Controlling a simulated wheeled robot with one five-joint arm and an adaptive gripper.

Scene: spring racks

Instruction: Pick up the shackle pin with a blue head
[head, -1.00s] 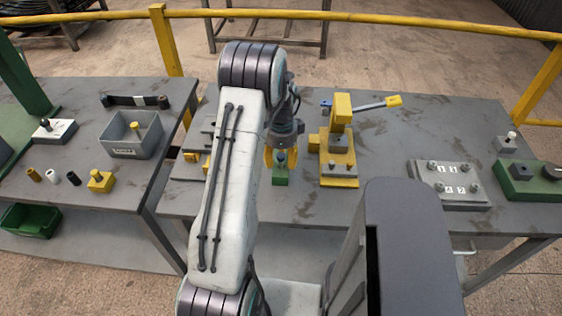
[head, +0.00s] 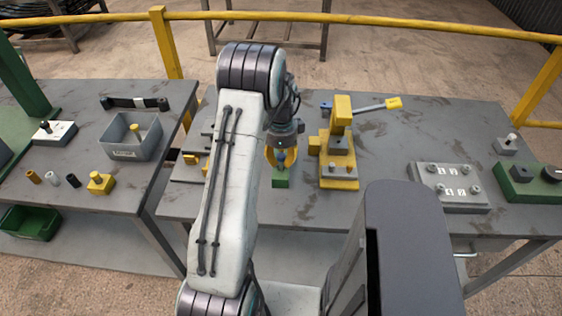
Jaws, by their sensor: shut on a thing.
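The shackle pin with a blue head (head: 282,159) is upright at a small green block (head: 280,182) near the middle of the right-hand table. My gripper (head: 281,155) points down from above, and its yellow fingers are shut on the pin's head. The fingers hide part of the head. The pin's lower end meets the top of the green block, and I cannot tell whether it has lifted at all.
A yellow clamp with a lever (head: 340,150) stands close to the right of my gripper. Grey and yellow fixtures (head: 195,160) are to the left, partly behind my arm. A grey numbered plate (head: 450,200) lies farther right, with bare table between.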

